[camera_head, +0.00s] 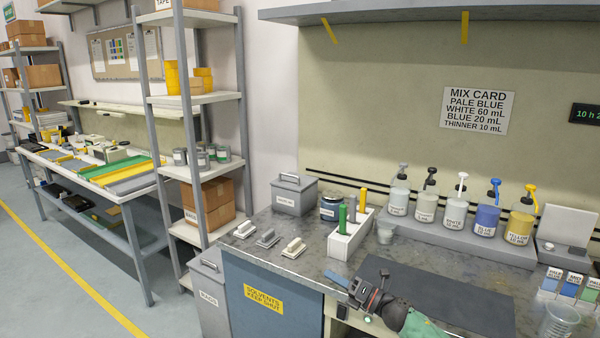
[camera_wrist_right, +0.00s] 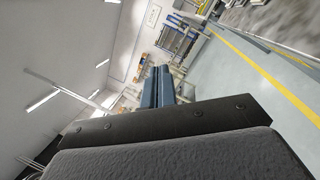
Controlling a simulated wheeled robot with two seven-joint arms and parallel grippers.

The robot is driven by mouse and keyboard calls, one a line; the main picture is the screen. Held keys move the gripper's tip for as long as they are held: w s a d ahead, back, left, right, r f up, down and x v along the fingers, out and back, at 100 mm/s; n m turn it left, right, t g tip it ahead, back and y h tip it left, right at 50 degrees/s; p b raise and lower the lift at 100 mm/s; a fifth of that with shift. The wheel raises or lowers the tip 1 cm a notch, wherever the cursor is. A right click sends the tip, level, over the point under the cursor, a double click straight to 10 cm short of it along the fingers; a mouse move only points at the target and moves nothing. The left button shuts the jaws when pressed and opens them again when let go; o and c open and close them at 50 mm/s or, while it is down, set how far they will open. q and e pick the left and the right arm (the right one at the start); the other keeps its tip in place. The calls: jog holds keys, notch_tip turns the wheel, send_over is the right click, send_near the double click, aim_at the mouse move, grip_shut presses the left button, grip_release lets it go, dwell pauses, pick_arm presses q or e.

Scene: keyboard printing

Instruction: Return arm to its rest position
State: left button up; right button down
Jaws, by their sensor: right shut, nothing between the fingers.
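My right gripper (camera_head: 337,279) is in the lower middle of the head view, over the front edge of the workbench (camera_head: 310,262). Its arm comes in from the bottom edge. In the right wrist view its two blue-grey fingers (camera_wrist_right: 158,88) lie side by side, shut and empty. They point toward the far room, with floor and shelving beyond them. My left gripper and arm are out of the head view.
A dark mat (camera_head: 440,297) lies just right of the gripper. Pump bottles (camera_head: 456,216) line the back. A clear beaker (camera_head: 560,321) is at the right front. Open floor (camera_head: 60,270) lies left.

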jog(key=s+d+f+m+t+h, duration=0.1)
jog(key=s+d+f+m+h, duration=0.3)
jog(key=f+m, duration=0.6)
jog(key=s+d+f+m+h, duration=0.2)
jog(key=s+f+m+h, duration=0.35)
jog(key=f, duration=0.85)
jog(key=s+d+f+m+t+h, duration=0.1)
jog(key=s+d+f+m+h, duration=0.15)
jog(key=f+m+h, duration=0.6)
jog(key=s+f+m+g, duration=0.3)
jog(key=s+f, duration=0.5)
jog(key=s, duration=0.4)
jog(key=s+f+m+g, duration=0.4)
jog(key=s+f, duration=0.5)
jog(key=s, duration=0.4)
jog(key=s+f+m+g+y, duration=0.1)
jog(key=s+f+m+g, duration=0.3)
jog(key=s+f, duration=0.5)
jog(key=s, duration=0.3)
jog(key=shift+s+a, duration=0.25)
